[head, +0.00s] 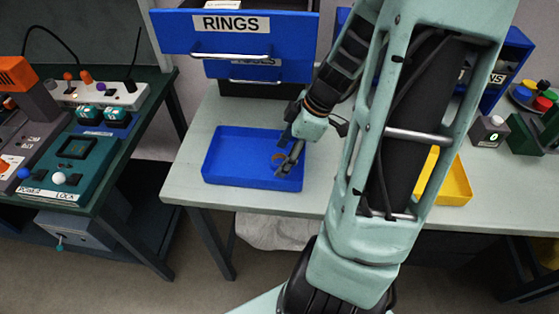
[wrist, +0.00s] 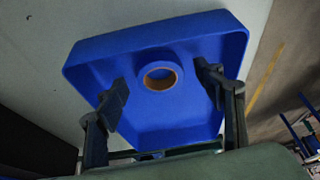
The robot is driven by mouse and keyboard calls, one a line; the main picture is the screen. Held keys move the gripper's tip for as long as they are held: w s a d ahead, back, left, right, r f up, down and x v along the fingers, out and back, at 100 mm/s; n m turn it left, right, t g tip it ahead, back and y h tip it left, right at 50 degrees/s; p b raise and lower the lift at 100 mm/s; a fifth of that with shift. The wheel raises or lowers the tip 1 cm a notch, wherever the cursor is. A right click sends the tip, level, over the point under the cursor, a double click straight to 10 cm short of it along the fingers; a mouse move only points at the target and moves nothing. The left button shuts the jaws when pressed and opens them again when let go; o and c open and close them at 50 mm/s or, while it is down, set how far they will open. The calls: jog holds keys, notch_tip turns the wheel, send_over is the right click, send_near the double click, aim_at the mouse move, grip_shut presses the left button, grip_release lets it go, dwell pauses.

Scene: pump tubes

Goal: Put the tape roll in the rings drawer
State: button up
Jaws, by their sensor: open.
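In the head view the tape roll (head: 277,156) shows in the right part of the tray (head: 228,170), partly hidden by my gripper. My gripper (head: 290,160) is open over the tray. In the wrist view its two fingers (wrist: 165,90) stand apart, one to each side of the roll, with a gap to it. The drawer labelled RINGS (head: 235,40) is pulled out of the blue cabinet at the upper left, above the table; its inside is mostly out of view.
A second blue drawer (head: 258,72) is below the rings drawer. A yellow tray (head: 455,185) is on the table to the right, partly behind my arm. A control console (head: 80,155) stands on a dark table at left. The pale table (head: 195,190) is bare left of the blue tray.

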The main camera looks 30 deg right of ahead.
jog(key=shift+f, duration=0.1)
jog(key=shift+c, duration=0.4)
jog(key=c, duration=1.2)
jog(key=shift+o, duration=0.2)
